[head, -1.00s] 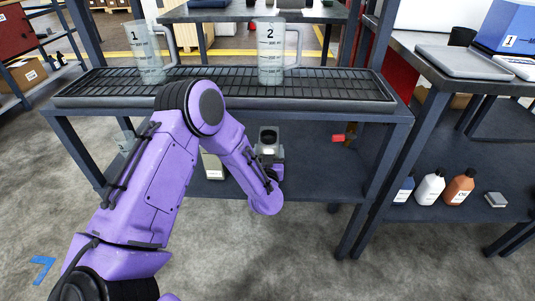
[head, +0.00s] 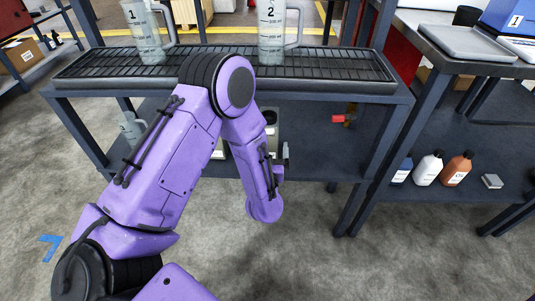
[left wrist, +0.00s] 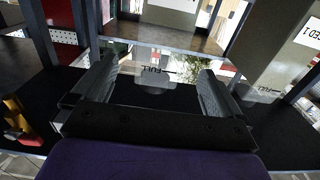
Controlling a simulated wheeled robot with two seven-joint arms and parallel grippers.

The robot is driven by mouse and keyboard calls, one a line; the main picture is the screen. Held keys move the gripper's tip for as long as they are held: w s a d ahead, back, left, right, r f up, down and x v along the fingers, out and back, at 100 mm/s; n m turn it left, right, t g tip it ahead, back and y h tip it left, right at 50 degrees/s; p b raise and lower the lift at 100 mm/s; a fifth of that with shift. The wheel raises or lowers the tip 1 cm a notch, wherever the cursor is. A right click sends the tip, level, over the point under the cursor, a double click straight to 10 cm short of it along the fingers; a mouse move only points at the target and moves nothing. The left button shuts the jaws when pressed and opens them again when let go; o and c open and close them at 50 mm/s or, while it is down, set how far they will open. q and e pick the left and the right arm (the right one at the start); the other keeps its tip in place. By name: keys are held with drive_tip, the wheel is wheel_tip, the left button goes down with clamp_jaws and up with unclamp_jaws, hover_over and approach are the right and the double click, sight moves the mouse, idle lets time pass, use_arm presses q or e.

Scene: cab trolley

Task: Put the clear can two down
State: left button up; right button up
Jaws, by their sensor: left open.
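Clear can two (head: 271,38), a see-through jug with a handle and the number 2, stands upright on the black grate (head: 330,68) at the top of the bench. Its top is cut off by the picture edge. My left gripper (head: 284,154) is low, over the lower shelf and mostly hidden behind my purple arm. In the left wrist view its two fingers (left wrist: 157,92) are wide apart. A clear thing marked FULL (left wrist: 157,72) shows between and beyond them. I cannot tell whether they touch it. My right gripper is not in view.
Clear can one (head: 147,35) stands on the grate to the left. A clear vessel (head: 130,128) and a red-handled thing (head: 341,118) are on the lower shelf. White (head: 428,168) and orange (head: 456,169) bottles stand on the right-hand shelf. The grate's right part is clear.

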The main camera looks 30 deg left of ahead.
use_arm(q)
drive_tip(key=s+d+f+g+h, duration=0.15)
drive_tip(key=s+f+g, duration=0.25)
drive_tip(key=s+f, duration=0.45)
drive_tip(key=s+f+g+h, duration=0.2)
drive_tip(key=s+f+g, duration=0.3)
drive_tip(key=s, duration=0.7)
drive_tip(key=s+d+f+g+h, duration=0.1)
drive_tip(key=s+f+g+h, duration=0.15)
drive_tip(key=s+f, duration=0.7)
wheel_tip(320, 180, up, 23)
drive_tip(key=p, duration=2.1)
drive_tip(key=shift+s+a+n+g+p, duration=0.2)
drive_tip(key=shift+s+n+g+p, duration=0.15)
drive_tip(key=shift+s, duration=0.1)
